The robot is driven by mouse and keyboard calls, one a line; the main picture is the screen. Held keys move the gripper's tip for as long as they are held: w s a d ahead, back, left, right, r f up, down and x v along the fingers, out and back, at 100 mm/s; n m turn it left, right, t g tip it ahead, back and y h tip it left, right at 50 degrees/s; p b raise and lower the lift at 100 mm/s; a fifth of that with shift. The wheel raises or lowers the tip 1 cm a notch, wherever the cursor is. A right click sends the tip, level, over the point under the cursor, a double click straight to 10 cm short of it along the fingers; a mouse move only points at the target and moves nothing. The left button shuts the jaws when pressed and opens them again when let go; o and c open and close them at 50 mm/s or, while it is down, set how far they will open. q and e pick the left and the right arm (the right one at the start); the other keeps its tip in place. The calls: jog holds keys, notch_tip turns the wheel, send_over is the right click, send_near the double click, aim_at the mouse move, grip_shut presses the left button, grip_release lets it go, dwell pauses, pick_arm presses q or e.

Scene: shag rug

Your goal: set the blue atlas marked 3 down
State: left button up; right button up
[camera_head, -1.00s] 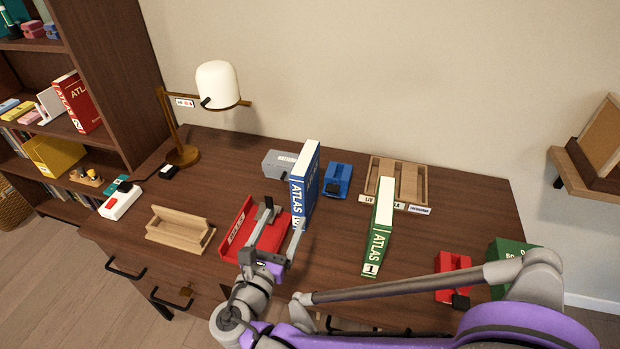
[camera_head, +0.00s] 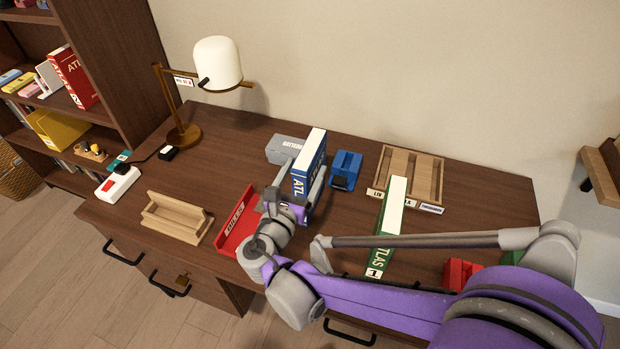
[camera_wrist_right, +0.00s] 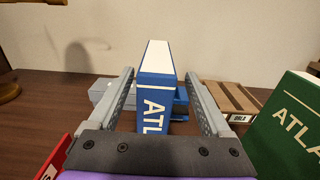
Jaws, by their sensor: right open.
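The blue atlas (camera_head: 308,165) stands upright on the desk, spine toward me; its number is hidden behind my gripper. It also shows in the right wrist view (camera_wrist_right: 157,85). My right gripper (camera_head: 306,188) is open, with one finger on each side of the atlas's spine. In the right wrist view a gap shows between the book and the right finger; the left finger is close to the cover. My left gripper is not in view.
The red tray (camera_head: 237,226) lies left of the gripper. The green atlas (camera_head: 390,222) stands to the right, partly behind my arm. A grey box (camera_head: 285,149), a blue object (camera_head: 346,168) and a wooden rack (camera_head: 437,178) stand behind. A lamp (camera_head: 218,62) is at back left.

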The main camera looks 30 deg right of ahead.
aim_at(310, 156)
jog(key=x, duration=0.5)
jog(key=shift+w+f, duration=0.2)
jog(key=shift+w, duration=0.15)
grip_shut()
dwell(1.1)
